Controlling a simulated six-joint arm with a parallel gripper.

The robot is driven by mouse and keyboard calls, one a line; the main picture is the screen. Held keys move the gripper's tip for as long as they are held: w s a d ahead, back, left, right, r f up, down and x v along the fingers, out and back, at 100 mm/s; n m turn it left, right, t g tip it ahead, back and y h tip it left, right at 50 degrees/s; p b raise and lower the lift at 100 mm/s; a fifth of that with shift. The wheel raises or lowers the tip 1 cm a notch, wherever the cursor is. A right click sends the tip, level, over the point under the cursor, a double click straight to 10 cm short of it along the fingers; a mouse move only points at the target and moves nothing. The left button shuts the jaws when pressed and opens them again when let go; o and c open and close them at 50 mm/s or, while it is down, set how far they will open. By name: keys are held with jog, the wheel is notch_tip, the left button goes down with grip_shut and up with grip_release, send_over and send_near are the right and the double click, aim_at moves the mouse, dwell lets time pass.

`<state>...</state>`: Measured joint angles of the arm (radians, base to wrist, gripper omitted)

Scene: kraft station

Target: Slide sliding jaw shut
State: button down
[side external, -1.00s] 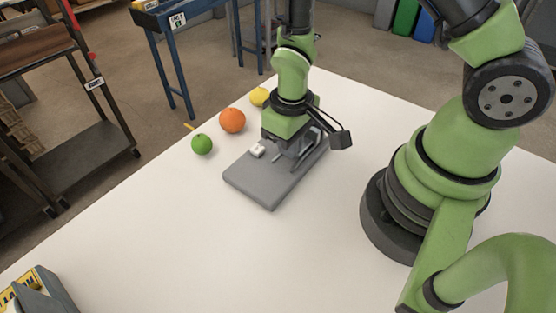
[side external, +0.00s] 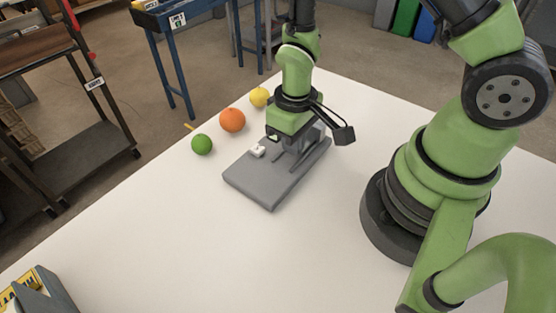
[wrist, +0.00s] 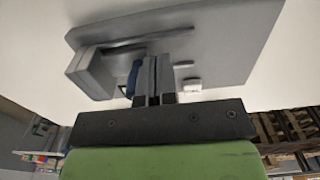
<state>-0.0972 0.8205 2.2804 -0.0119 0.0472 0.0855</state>
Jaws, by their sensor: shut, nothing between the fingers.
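The grey vise-like base plate (side external: 262,186) lies on the white table. It also fills the upper middle of the wrist view (wrist: 220,45), with long grooves along it. A raised grey block (wrist: 92,72) stands at the plate's left end there. A dark blue piece (wrist: 132,80) shows between this block and my fingers; I cannot tell which part is the sliding jaw. My gripper (wrist: 155,75) is shut, with its fingers together just right of the blue piece; contact is unclear. In the side view my gripper (side external: 291,150) is low over the plate's far half, hiding parts behind it.
A small white block (side external: 257,151) sits on the plate's left edge. A green fruit (side external: 202,144), an orange (side external: 232,120) and a yellow fruit (side external: 259,97) lie left of the plate. A grey bin (side external: 38,295) is at the lower left.

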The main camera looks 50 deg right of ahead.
jog(key=shift+a, duration=0.4)
notch_tip(320, 180, up, 7)
dwell(0.9)
notch_tip(320, 180, up, 13)
jog(key=m+t+y, duration=0.1)
jog(key=m+t, duration=0.1)
jog(key=t, duration=0.2)
send_over(290, 159)
jog(key=s, duration=0.2)
jog(key=s+r+m+t+y, duration=0.1)
jog(key=s+r+m+t, duration=0.1)
jog(key=s+r, duration=0.5)
jog(key=shift+s+d+t, duration=0.15)
jog(key=shift+d+t, duration=0.1)
jog(key=shift+t, duration=0.35)
